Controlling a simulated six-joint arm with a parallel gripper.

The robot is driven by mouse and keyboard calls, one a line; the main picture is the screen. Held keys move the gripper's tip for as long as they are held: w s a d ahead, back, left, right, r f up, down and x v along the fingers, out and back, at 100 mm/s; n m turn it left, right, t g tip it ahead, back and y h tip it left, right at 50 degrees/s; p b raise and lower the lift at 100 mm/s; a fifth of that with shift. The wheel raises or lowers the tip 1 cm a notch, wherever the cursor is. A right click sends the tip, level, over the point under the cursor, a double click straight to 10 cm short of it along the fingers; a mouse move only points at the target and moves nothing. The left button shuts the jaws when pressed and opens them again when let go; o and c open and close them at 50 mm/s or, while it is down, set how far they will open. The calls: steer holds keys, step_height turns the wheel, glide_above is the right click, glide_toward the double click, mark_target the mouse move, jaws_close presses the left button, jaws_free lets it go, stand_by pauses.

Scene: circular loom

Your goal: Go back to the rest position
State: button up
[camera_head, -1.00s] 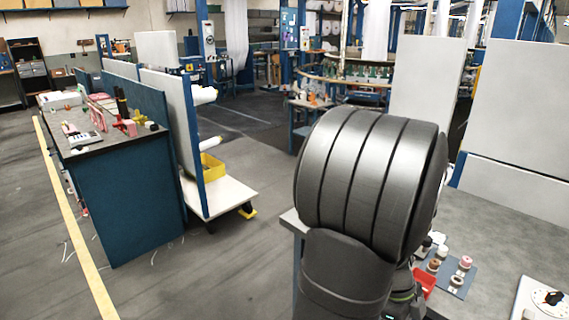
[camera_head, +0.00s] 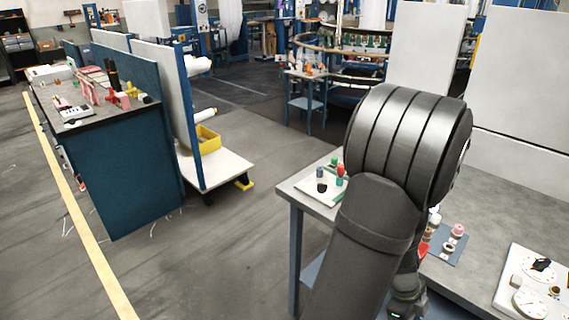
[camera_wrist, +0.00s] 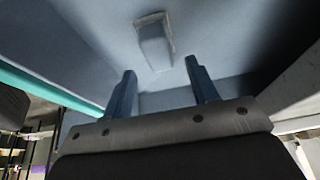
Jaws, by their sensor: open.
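My gripper (camera_wrist: 160,68) shows in the wrist view with two blue fingers spread apart. It is open, and nothing is held between the fingers. A blue-grey surface with a small raised block (camera_wrist: 154,42) lies beyond the fingertips; I cannot tell what it is. In the head view my dark arm stands over the workbench (camera_head: 535,172) at the right, and its large rounded joint fills the centre right. The gripper itself is hidden behind the arm there.
A white tray (camera_head: 310,187) with small coloured items sits at the bench's left corner. A blue mat (camera_head: 438,256) with spools and a white panel with dials (camera_head: 510,308) lie right of my arm.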

steer(key=shift+r, duration=0.8)
steer(key=w+a+r+n+t, duration=0.2)
steer(key=w+a+n+t, duration=0.1)
steer(key=w+n, duration=0.4)
steer(key=w+a+r+n+t, duration=0.3)
steer(key=w+n, duration=0.5)
steer(key=n, duration=0.1)
steer(key=shift+a+r, duration=0.2)
steer(key=shift+a, duration=0.1)
stand_by(0.7)
